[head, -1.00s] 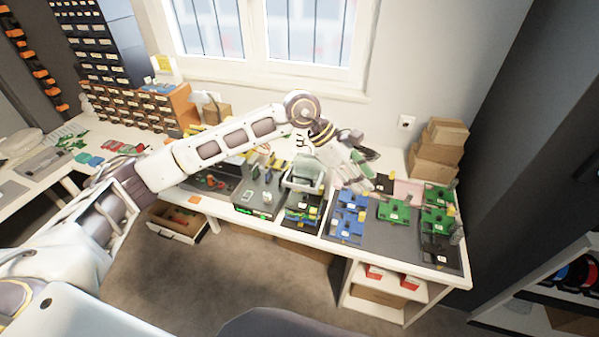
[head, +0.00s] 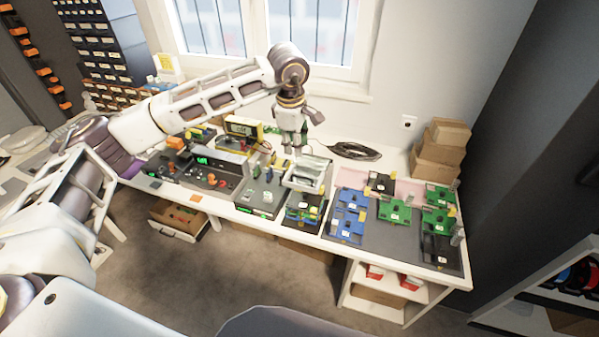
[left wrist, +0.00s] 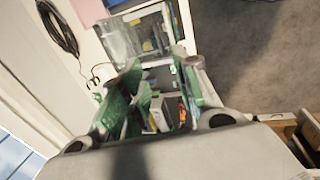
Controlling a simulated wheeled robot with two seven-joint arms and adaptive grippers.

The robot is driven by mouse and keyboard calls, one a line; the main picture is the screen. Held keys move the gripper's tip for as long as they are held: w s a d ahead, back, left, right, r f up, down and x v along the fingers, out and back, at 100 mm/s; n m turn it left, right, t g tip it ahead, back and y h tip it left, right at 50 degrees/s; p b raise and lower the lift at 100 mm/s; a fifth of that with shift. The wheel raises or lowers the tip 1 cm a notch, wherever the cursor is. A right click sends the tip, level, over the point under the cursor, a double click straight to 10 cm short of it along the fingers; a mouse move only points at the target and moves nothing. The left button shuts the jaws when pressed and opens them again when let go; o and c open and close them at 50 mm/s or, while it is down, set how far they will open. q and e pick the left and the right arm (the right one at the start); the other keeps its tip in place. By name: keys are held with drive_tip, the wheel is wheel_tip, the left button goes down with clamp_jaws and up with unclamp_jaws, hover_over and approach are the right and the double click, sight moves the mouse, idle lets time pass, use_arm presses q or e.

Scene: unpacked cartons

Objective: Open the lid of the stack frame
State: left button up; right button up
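The stack frame (head: 303,214) is a dark box holding green and blue boards, near the table's front edge in the head view. A clear, pale-rimmed panel (head: 304,175), seemingly its lid, stands raised at its back side. It also shows in the left wrist view (left wrist: 122,40). My left gripper (head: 290,150) points down, above and behind the panel and slightly left of it, apart from it. In the left wrist view its green-padded fingers (left wrist: 160,88) are spread, with nothing clearly held between them. My right gripper is not in view.
A grey station (head: 262,200) with small fixtures is left of the frame. A dark mat (head: 385,236) with blue and green boards is to the right. A black cable coil (head: 355,151) lies behind. Cardboard boxes (head: 436,150) stand at the back right.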

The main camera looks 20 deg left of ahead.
use_arm(q)
drive_tip(key=shift+f, duration=0.1)
drive_tip(key=p, duration=0.3)
approach(299, 177)
drive_tip(key=f, duration=0.2)
drive_tip(key=w+f, duration=0.1)
drive_tip(key=f, duration=0.3)
drive_tip(key=shift+w, duration=0.25)
drive_tip(key=shift+w+f, duration=0.15)
drive_tip(key=shift+f, duration=0.6)
drive_tip(key=shift+c, duration=0.4)
clamp_jaws()
